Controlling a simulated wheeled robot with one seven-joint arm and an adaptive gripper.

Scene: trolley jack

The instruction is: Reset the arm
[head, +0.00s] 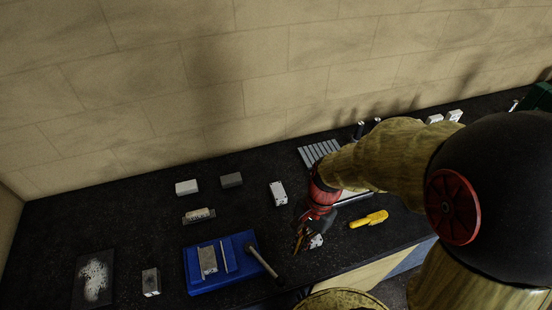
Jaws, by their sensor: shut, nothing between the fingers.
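My arm reaches in from the right of the head view, with a wooden-looking link and a red section near the wrist. My gripper (299,246) points down over the front part of the dark bench (140,212), to the right of the blue tray. It is shut, and nothing shows held in it. A small whitish piece (316,241) shows right beside the fingers. I cannot tell whether the fingers touch it.
A blue tray (194,284) holds metal pieces, with a hammer-like tool (262,261) at its right edge. A yellow tool (368,219) lies right of my gripper. A stone wall (150,70) closes the back.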

